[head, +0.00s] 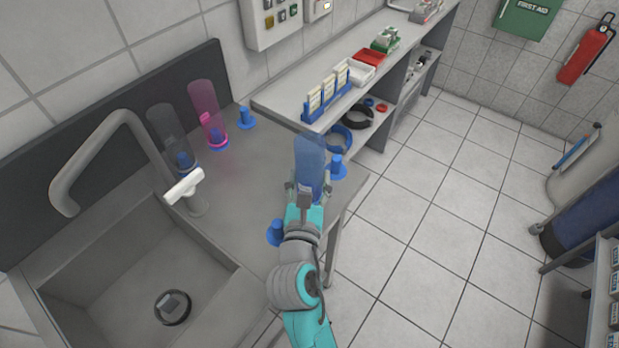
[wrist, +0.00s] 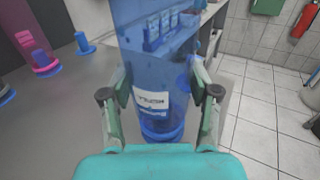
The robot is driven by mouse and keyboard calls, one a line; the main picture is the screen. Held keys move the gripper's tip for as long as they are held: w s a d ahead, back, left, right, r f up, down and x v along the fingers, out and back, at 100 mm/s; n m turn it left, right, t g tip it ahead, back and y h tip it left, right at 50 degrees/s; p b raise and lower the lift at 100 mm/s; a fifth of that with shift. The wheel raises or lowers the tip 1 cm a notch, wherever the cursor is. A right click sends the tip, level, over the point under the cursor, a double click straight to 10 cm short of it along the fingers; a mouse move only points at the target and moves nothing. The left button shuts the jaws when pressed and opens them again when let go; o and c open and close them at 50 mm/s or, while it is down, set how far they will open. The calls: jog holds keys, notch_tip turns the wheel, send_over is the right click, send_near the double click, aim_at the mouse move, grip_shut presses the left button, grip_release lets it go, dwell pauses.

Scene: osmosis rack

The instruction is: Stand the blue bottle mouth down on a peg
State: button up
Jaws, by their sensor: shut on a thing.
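The blue see-through bottle (head: 310,150) is upright between the fingers of my gripper (head: 306,190), at the right end of the steel counter. In the wrist view the bottle (wrist: 150,50) fills the middle, and its white label (wrist: 152,98) reads upside down. A darker blue ring (wrist: 162,132) shows at its low end. A bare blue peg (head: 337,168) stands just right of the bottle. Other bare pegs stand at the back (head: 246,119) and left of my arm (head: 275,233). I cannot tell whether the bottle's low end touches anything.
A pink bottle (head: 206,105) and a grey clear bottle (head: 163,128) stand over pegs at the back left. A tap (head: 110,140) and sink (head: 110,270) are at left. A shelf with a blue rack (head: 330,100) is behind.

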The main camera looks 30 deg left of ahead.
jog(key=shift+f, duration=0.25)
dwell(0.5)
jog(key=o, duration=1.2)
jog(key=shift+o, duration=1)
jog(key=shift+v, duration=5)
